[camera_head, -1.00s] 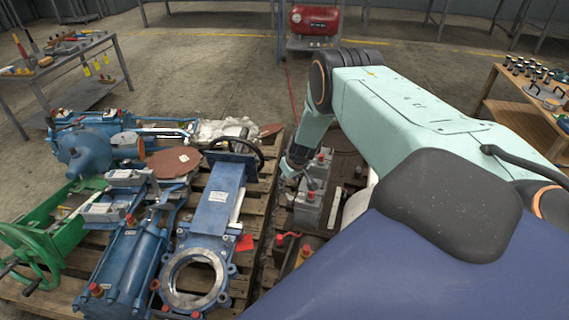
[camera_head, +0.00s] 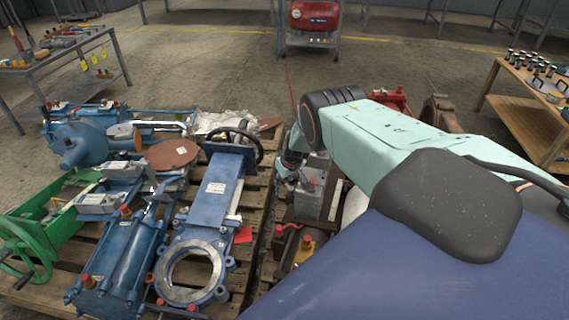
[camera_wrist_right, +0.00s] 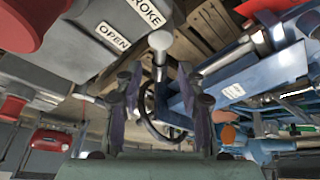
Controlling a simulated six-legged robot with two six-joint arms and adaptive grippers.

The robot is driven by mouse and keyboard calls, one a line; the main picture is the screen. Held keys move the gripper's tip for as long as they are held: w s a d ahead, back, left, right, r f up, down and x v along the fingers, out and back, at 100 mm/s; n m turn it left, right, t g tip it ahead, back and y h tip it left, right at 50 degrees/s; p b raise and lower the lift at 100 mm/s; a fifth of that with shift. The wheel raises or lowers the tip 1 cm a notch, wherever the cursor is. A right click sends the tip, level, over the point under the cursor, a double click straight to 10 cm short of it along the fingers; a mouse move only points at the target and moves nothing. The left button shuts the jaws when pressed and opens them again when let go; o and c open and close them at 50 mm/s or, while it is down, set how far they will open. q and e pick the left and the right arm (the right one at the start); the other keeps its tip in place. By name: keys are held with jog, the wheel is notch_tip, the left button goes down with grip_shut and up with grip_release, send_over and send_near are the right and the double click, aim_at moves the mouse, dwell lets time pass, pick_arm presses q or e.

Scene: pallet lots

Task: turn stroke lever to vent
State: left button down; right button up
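The stroke lever (camera_wrist_right: 160,55) is a pale, round-headed lever in the right wrist view. It stands beside a grey housing (camera_wrist_right: 60,55) with white plates reading "STROKE" and "OPEN". My right gripper (camera_wrist_right: 158,84) is open, with its two dark fingers on either side of the lever's lower end; I cannot tell whether they touch it. No vent marking is readable. In the head view my right gripper (camera_head: 287,178) is small and partly hidden at a grey red-capped unit (camera_head: 313,190) on the right pallet. My left gripper is not in view.
A blue gate valve (camera_head: 215,200) with a black handwheel (camera_head: 234,146) lies just left of my right gripper. Blue cylinders (camera_head: 125,255) and a green handwheel unit (camera_head: 35,240) crowd the left pallet. A wooden table (camera_head: 530,110) stands at right.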

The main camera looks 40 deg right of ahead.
grip_shut()
dwell(0.3)
jog(key=shift+n, duration=0.4)
jog(key=shift+s+a+n+y, duration=0.1)
jog(key=shift+a+n+y, duration=0.4)
jog(key=shift+n, duration=0.7)
jog(key=shift+s+a+n+y, duration=0.1)
jog(key=shift+a+n+y, duration=0.15)
jog(key=shift+n+y, duration=0.65)
jog(key=shift+s+a+n+y, duration=0.15)
jog(key=shift+a+n, duration=0.25)
jog(key=shift+n, duration=1.1)
grip_release()
